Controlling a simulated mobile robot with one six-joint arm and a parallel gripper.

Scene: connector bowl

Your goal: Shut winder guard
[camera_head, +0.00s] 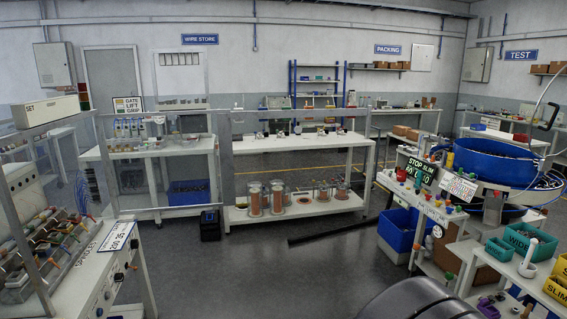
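At the left, a bench with a sign reading SPINDLES (88,238) carries a sloped rack of coloured spindles and wires (40,245). Grey metal posts and rails (226,155) with clear panels stand around and behind this bench. A sign reading GATE LIFT GRIP (128,105) hangs at the top of this framework. No part is labelled as the winder guard; the framework may belong to it, and I cannot tell whether it is open or shut. My gripper is not in view.
Grey floor (270,270) is clear in the middle. A long dark bar (335,231) lies on it, and a small black box (210,224) stands by the fence. A shelf bench (300,143) stands behind. At right are a blue bowl (478,165) and coloured bins (527,238).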

